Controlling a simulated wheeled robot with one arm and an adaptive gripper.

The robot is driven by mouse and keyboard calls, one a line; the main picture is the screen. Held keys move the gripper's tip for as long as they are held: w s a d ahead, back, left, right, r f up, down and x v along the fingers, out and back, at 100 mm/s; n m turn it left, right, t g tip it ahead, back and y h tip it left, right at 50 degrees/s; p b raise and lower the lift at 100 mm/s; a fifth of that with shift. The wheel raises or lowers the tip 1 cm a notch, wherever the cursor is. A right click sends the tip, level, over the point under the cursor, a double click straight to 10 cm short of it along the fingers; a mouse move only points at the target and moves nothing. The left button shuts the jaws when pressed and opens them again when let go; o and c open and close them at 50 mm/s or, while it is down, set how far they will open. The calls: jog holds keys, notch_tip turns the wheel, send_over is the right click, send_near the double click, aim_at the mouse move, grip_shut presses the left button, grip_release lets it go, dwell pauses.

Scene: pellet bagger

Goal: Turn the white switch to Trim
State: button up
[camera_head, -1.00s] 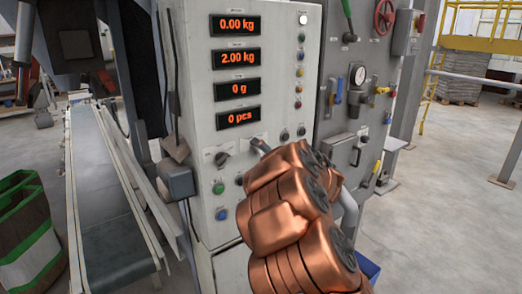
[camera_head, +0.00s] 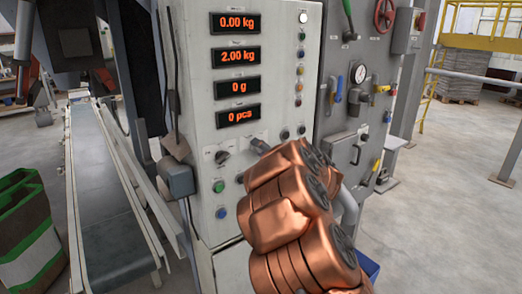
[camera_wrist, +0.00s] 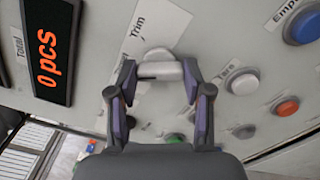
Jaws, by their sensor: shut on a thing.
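The white switch (camera_wrist: 160,68) shows in the wrist view, on the panel beside a label reading "Trim" (camera_wrist: 138,27). My gripper (camera_wrist: 158,72) is shut on the switch, with one fingertip at each end of its light bar. In the head view my gripper (camera_head: 258,146) is at the panel below the displays, mostly covered by my copper arm, and the white switch is hidden there. The switch bar lies roughly crosswise in the wrist view. I cannot tell which position it is set to.
The control panel (camera_head: 203,90) carries several lit displays, a dark knob (camera_head: 222,157), a green button (camera_head: 219,187) and a blue button (camera_head: 222,213). A blue button (camera_wrist: 303,26) and an orange button (camera_wrist: 287,107) are right of my gripper. A conveyor (camera_head: 105,200) stands left.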

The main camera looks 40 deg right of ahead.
jog(key=shift+m+p, duration=2.25)
jog(key=shift+m, duration=3.75)
jog(key=shift+f, duration=0.1)
jog(key=o, duration=1.2)
jog(key=shift+c, duration=0.2)
jog(key=shift+s, duration=0.1)
jog(key=s, duration=1.2)
